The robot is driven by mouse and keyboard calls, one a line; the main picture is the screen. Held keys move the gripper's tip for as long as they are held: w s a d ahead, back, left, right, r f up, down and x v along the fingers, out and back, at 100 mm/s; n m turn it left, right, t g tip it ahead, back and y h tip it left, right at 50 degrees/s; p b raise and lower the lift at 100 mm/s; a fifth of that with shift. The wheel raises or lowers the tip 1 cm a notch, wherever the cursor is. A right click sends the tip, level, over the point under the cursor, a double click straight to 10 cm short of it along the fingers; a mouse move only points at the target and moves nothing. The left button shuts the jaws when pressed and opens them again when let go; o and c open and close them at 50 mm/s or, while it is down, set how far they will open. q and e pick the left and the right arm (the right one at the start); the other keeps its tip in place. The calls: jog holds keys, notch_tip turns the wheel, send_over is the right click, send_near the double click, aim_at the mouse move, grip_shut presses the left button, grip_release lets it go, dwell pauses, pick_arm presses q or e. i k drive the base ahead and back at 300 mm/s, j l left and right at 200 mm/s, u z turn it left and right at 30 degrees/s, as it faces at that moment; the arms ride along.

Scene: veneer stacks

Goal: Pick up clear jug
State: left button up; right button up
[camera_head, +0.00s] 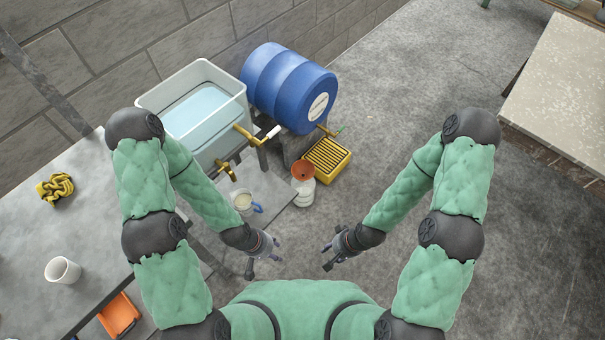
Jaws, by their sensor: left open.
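A small clear jug (243,203) with a blue handle stands on the grey metal surface below the tank. My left gripper (266,259) is open and empty, below and slightly right of the jug, apart from it. My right gripper (326,257) is further right over the floor, its fingers apart and empty.
A clear-walled tank of water (208,108) with brass taps and a blue barrel (290,86) stand behind. A yellow slatted crate (328,160) and white containers, one with an orange top (302,171), are right of the jug. A white cup (62,270), yellow cloth (56,188) and orange tray (119,315) lie left.

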aim_at(243, 200)
jog(key=l+u, duration=0.1)
jog(key=u, duration=0.35)
jog(key=l+u, duration=0.1)
jog(key=u, duration=0.4)
jog(key=l+u, duration=0.1)
jog(key=u, duration=0.35)
jog(key=k+l+u, duration=0.1)
jog(key=u, duration=0.4)
jog(key=k+l+u, duration=0.2)
jog(key=i+j, duration=0.05)
